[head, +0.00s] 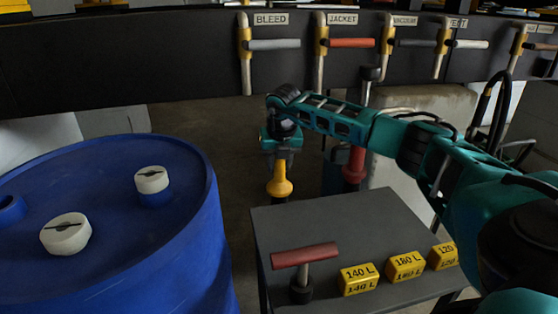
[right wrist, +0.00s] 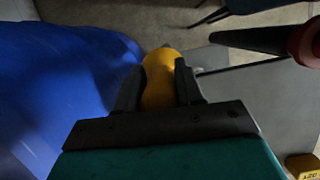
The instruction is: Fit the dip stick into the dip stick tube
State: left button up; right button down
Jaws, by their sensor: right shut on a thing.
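My right gripper (head: 282,150) is shut on a yellow, flared handle, which I take to be the dip stick (head: 279,187). It hangs upright beyond the grey table's back left edge, to the right of the blue drum. In the right wrist view the yellow grip (right wrist: 160,80) sits between both fingers (right wrist: 158,92). No rod can be made out below the handle against the dark floor. The blue drum (head: 190,240) has an open blue neck (head: 10,208) at its left. I cannot tell whether this neck is the dip stick tube. My left gripper is not in view.
Two white caps (head: 66,233) (head: 152,180) stand on the drum. The grey table (head: 290,225) carries a red-handled T-piece (head: 305,255) and yellow blocks (head: 358,280). A red-collared post (head: 355,165) stands behind it. Labelled valve handles (head: 273,44) line the dark panel.

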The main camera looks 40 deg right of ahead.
jog(key=c, duration=0.6)
grip_release()
jog(key=shift+c, duration=0.2)
jog(key=p+v, duration=0.2)
jog(key=v, duration=1)
jog(key=shift+r+p, duration=0.3)
jog(key=shift+r, duration=0.1)
jog(key=shift+s, duration=0.1)
